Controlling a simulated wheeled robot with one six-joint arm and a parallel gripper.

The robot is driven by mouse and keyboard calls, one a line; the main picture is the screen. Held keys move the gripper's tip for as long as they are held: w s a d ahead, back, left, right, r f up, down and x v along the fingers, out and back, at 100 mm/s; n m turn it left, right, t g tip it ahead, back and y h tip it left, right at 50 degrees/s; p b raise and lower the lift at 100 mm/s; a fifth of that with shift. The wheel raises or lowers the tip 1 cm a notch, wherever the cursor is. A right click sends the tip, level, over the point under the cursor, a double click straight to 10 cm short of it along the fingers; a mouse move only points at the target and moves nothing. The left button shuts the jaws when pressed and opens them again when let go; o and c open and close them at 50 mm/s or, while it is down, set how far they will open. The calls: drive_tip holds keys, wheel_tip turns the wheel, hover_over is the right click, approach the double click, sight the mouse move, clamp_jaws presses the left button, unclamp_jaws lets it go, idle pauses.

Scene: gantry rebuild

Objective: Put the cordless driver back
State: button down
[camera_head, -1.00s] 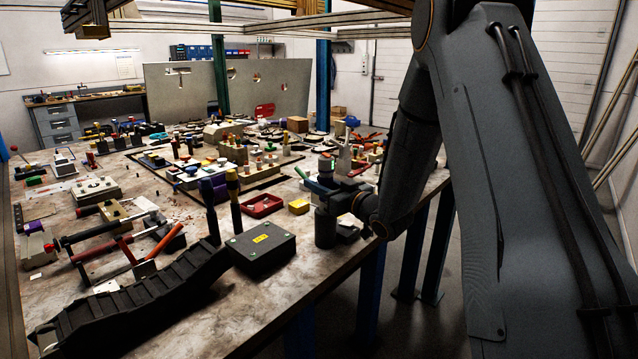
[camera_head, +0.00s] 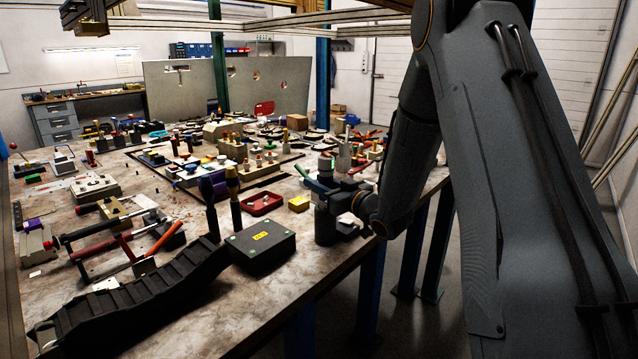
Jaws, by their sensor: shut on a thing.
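My gripper (camera_head: 336,197) is at the right front edge of the workbench, at the end of my arm. It is shut on what looks like the cordless driver (camera_head: 325,166), whose grey rounded end shows above the jaws. The rest of the driver is largely hidden by the gripper. A dark upright cylinder (camera_head: 325,228) stands directly below the gripper at the bench edge. I cannot tell whether it is a holder or part of the held thing, or whether the two touch.
A black box with a yellow label (camera_head: 261,246) and a red tray (camera_head: 262,203) lie left of the gripper. A yellow block (camera_head: 299,203) is close by. A black ridged track (camera_head: 135,300) lies at the front. Many small parts crowd the bench behind.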

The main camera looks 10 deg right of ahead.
drive_tip(key=shift+f+b, duration=0.4)
drive_tip(key=shift+f, duration=0.2)
idle(0.4)
drive_tip(key=c, duration=1.3)
unclamp_jaws()
drive_tip(key=shift+f, duration=0.1)
drive_tip(key=shift+s, duration=0.1)
drive_tip(key=b+v, duration=0.1)
drive_tip(key=v, duration=0.6)
drive_tip(key=shift+s+d, duration=0.2)
drive_tip(key=shift+s, duration=0.1)
